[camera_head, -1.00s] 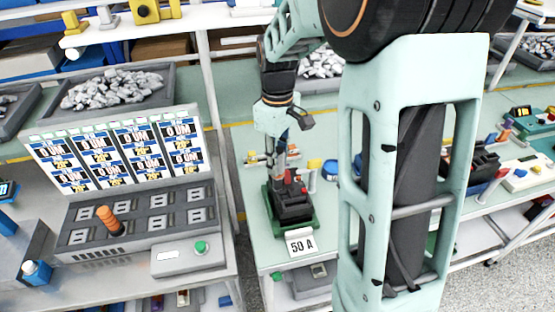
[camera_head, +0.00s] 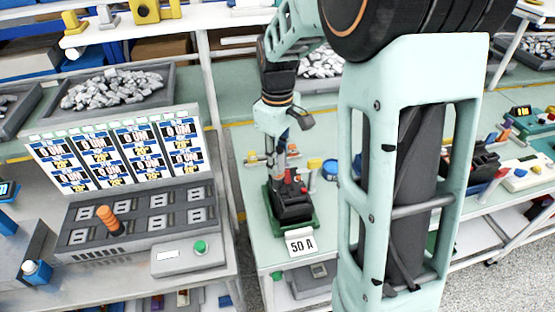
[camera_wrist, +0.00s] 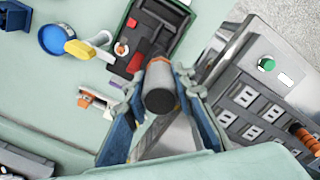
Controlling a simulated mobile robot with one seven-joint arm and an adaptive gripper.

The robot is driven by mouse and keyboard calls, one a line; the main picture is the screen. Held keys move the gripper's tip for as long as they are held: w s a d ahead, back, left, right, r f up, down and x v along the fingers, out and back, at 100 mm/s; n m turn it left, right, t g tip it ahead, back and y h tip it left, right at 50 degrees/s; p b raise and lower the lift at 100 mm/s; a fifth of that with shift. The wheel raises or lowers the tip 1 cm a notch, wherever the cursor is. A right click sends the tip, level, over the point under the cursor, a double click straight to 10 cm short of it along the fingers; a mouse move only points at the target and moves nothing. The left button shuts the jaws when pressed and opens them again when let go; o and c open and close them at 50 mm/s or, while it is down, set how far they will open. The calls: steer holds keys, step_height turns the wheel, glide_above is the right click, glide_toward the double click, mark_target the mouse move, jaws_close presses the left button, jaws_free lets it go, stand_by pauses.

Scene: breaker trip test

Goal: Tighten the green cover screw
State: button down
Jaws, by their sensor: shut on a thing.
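A dark breaker (camera_head: 292,207) with red parts sits on a green base (camera_head: 308,222) behind a "50 A" label (camera_head: 301,246). The breaker also shows at the top of the wrist view (camera_wrist: 150,42). My gripper (camera_head: 280,160) is directly above the breaker's back part, pointing down. In the wrist view my gripper (camera_wrist: 160,88) is shut on a dark grey cylindrical tool (camera_wrist: 160,97) with an orange-brown band, its far end over the breaker's near edge. The tool's tip is hidden behind its own body, so contact cannot be told. I cannot make out a green screw.
A grey test console (camera_head: 140,225) with a display panel, an orange-handled tool (camera_head: 108,218) and a green button (camera_head: 201,248) stands at the left. A blue round container (camera_wrist: 62,40) and small coloured parts lie beside the breaker. Bins of grey pieces (camera_head: 112,90) stand behind.

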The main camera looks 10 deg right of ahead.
mark_target(278, 150)
steer(key=shift+r, duration=0.2)
steer(key=shift+r+p, duration=2.3)
steer(key=shift+r, duration=0.6)
